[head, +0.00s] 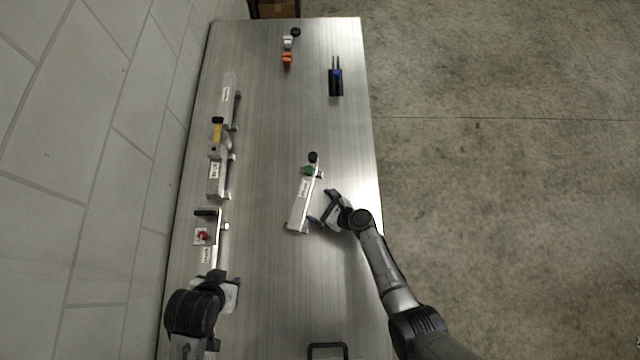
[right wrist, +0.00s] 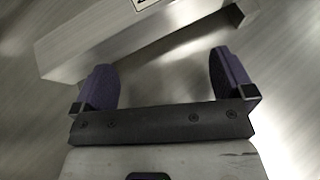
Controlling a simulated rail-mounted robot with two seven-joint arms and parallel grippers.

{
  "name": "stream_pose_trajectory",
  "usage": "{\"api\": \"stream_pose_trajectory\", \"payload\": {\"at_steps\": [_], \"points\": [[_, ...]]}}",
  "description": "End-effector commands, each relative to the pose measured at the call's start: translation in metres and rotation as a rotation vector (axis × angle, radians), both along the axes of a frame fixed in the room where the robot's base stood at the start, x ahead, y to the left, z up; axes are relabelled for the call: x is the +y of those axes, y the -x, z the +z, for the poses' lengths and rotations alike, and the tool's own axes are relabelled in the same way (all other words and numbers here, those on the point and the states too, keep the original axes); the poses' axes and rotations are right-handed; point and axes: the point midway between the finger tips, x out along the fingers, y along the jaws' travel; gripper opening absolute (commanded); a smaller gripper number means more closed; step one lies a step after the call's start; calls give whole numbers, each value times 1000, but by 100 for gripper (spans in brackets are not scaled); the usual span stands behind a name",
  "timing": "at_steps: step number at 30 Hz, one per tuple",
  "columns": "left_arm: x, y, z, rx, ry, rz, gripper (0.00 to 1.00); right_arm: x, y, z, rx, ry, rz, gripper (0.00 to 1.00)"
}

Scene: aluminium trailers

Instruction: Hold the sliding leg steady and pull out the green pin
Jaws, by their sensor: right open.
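The sliding leg (head: 299,207) is a silver bar with a white label, lying slightly tilted on the metal table. The green pin (head: 308,170) sits at its far end, with a black knob just beyond. My right gripper (head: 321,205) is open and empty beside the leg's right side. In the right wrist view, the leg (right wrist: 95,55) crosses beyond the open purple-padded fingers (right wrist: 164,78), with nothing between them. My left gripper (head: 226,280) is at the lower left, away from this leg; its fingers are too unclear to judge.
The table's middle is clear.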

Motion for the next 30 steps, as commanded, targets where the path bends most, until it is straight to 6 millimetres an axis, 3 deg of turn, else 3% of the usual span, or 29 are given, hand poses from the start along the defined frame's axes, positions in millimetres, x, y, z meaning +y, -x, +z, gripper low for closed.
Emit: {"api": "stream_pose_trajectory", "payload": {"at_steps": [10, 30], "points": [[0, 0, 0, 0, 0, 0, 43, 1, -1, 0, -1, -1, 0, 99], [0, 0, 0, 0, 0, 0, 43, 1, -1, 0, 0, 0, 0, 35]]}}
